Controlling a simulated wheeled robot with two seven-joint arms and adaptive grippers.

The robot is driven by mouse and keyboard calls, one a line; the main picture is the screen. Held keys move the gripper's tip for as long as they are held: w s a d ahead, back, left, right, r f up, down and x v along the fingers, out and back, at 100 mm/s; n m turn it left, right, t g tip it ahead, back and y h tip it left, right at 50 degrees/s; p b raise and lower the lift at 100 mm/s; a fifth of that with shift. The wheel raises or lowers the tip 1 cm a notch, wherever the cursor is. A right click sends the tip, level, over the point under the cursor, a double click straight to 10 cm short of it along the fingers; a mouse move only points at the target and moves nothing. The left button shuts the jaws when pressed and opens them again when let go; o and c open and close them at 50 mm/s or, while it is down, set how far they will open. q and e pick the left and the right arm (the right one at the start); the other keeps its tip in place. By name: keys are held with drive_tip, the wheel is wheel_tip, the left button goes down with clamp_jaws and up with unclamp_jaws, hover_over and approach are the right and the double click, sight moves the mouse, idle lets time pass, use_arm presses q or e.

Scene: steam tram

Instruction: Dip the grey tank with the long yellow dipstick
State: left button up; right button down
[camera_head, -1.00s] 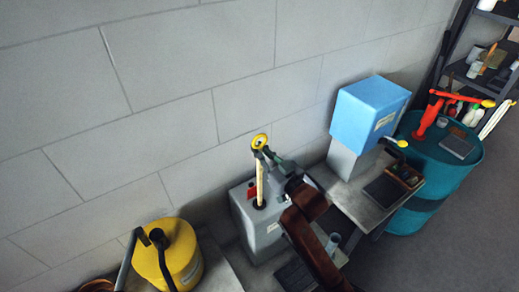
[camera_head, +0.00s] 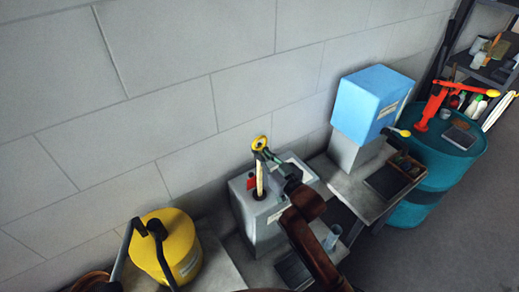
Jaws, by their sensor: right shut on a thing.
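The grey tank (camera_head: 265,228) stands against the wall near the middle, with a dark round opening in its top and a red part beside it. The long yellow dipstick (camera_head: 259,180) stands nearly upright in that opening, its lower part hidden inside the tank. Its yellow ring handle (camera_head: 259,143) is above. My right gripper (camera_head: 266,154) is shut on the dipstick just below the ring, with its arm coming from the lower right. My left gripper is not in view.
A yellow can (camera_head: 168,247) with a dark hose stands at the left. A blue box (camera_head: 370,103) on a grey stand, a tray (camera_head: 384,184) and a teal drum (camera_head: 440,165) with a red pump (camera_head: 430,108) are to the right. A clear cup (camera_head: 332,238) stands beside my arm.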

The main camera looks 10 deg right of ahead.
sight(260, 138)
drive_tip(key=shift+f+b, duration=4.65)
drive_tip(key=shift+f, duration=5.15)
drive_tip(key=shift+r, duration=0.1)
wheel_tip(260, 138, up, 9)
drive_tip(key=p, duration=0.9)
wheel_tip(260, 138, up, 16)
drive_tip(key=p, duration=1.6)
drive_tip(key=shift+r, duration=0.2)
drive_tip(key=shift+r+p, duration=0.75)
drive_tip(key=shift+r, duration=3.45)
